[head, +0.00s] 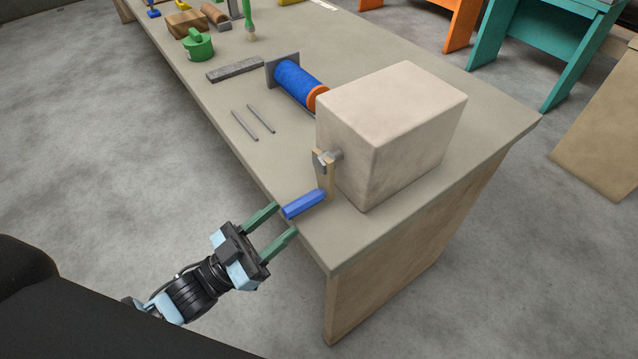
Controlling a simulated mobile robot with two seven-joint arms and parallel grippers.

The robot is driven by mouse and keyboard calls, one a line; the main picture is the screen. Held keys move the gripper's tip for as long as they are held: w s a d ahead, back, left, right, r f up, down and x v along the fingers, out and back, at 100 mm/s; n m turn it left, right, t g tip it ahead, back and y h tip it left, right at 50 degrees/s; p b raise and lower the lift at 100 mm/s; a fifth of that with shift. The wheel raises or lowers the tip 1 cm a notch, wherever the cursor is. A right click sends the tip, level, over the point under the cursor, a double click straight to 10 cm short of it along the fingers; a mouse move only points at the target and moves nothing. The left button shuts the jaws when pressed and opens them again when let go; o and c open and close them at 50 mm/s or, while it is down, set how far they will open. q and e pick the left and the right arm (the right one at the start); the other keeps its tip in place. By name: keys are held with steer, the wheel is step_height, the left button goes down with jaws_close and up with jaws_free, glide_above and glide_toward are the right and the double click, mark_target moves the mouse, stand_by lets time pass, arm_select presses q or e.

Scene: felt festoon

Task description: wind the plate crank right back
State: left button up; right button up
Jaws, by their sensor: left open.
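The crank is on the near-left face of a beige block-shaped housing (397,125). A blue cylinder (296,83) with an orange end ring and a grey square plate (283,70) extends behind the housing. My right gripper is not in view.
The housing stands near the workbench's (420,230) front right corner. Two thin grey rods (253,121), a grey bar (235,70) and a green pot-like item (198,44) lie farther back. Orange (462,22) and teal (545,50) benches stand beyond. The floor at left is clear.

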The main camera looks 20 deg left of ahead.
mark_target(313, 194)
arm_select(q)
steer(key=shift+p+x, duration=0.65)
steer(key=shift+x, duration=3.15)
steer(key=shift+f, duration=0.1)
steer(key=shift+c, duration=0.3)
jaws_close()
